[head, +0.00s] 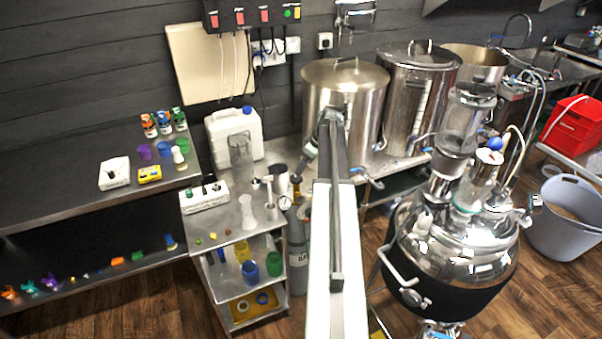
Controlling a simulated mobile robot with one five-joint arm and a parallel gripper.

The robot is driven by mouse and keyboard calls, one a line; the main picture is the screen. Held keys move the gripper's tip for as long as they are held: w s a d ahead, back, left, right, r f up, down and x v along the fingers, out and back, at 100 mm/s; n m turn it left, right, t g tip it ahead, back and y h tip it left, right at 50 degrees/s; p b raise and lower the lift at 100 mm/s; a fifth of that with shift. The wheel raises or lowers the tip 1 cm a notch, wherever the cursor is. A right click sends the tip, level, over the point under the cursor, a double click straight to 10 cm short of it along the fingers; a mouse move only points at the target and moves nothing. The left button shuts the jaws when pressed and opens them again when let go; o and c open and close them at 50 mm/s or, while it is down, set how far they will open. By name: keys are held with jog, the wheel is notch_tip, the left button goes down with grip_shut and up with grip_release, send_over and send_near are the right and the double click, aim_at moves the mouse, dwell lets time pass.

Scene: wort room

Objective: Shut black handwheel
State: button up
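My arm reaches away from me through the middle of the head view and bends down to the left at its far end. A round pressure gauge (285,203) shows beside the cylinder's top.
A steel cart (224,226) with bottles and cups stands left of the cylinder. Steel kettles (350,75) stand behind. A large shiny vessel (455,250) with a black jacket is close on the right. A grey tub (568,245) is further right.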

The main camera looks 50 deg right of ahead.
aim_at(297, 178)
jog(key=b+x, duration=0.6)
jog(key=x, duration=0.1)
jog(key=shift+f+b, duration=0.15)
jog(key=shift+b, duration=0.2)
jog(key=shift+w+a+f+b, duration=0.1)
jog(key=shift+w+f+b, duration=0.1)
jog(key=shift+f+b, duration=0.15)
jog(key=shift+r, duration=0.1)
jog(key=c, duration=1.4)
jog(key=shift+o, duration=0.6)
jog(key=shift+d+r, duration=0.1)
jog(key=shift+d, duration=0.35)
jog(key=shift+a, duration=0.4)
jog(key=shift+c, duration=0.5)
